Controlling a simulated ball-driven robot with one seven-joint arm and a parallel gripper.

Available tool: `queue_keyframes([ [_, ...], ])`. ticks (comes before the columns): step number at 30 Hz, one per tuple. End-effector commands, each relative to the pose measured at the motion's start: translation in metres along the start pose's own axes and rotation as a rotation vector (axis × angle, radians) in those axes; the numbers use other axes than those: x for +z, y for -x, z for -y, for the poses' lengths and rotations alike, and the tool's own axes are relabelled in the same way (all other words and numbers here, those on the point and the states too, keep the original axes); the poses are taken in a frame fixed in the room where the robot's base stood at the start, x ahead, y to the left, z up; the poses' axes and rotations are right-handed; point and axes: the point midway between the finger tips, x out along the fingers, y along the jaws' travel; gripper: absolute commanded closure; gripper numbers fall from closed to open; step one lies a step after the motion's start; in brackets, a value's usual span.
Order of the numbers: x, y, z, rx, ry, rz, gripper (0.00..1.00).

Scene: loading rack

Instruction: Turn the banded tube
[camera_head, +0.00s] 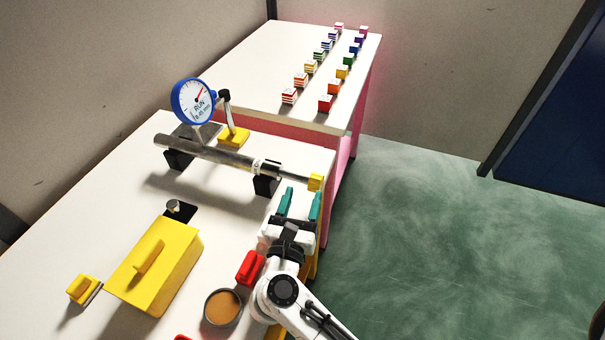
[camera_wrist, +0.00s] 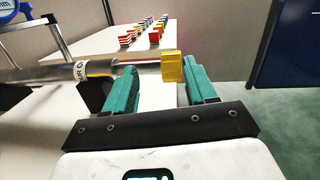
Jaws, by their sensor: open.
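The banded tube (camera_head: 215,153) is a long grey metal bar lying across two black supports on the white table. A white band with lettering (camera_head: 264,167) sits near its right part, and a thinner rod leads to a yellow end piece (camera_head: 316,182). My gripper (camera_head: 301,192) has two teal fingers, apart and empty, just in front of the yellow end. In the wrist view the yellow end piece (camera_wrist: 173,67) shows between the fingertips, nearer the right one. The left finger overlaps the thin rod in the picture; contact cannot be told.
A yellow box (camera_head: 153,265), a red block (camera_head: 250,268) and a round tan-filled dish (camera_head: 223,307) lie nearer. Rows of coloured blocks (camera_head: 325,103) stand on the rear table.

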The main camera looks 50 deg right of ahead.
Motion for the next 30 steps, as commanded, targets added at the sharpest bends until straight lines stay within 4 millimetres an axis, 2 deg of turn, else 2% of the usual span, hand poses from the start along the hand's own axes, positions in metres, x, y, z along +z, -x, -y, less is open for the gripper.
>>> queue_keyframes([
  [6, -0.013, 0.012, 0.014, -0.098, -0.067, -0.076, 0.44],
  [11, -0.014, 0.004, 0.017, -0.111, -0.073, -0.084, 0.44],
  [24, -0.019, -0.07, 0.025, -0.11, -0.071, -0.082, 0.44],
  [30, -0.022, -0.089, 0.026, -0.108, -0.072, -0.082, 0.44],
])
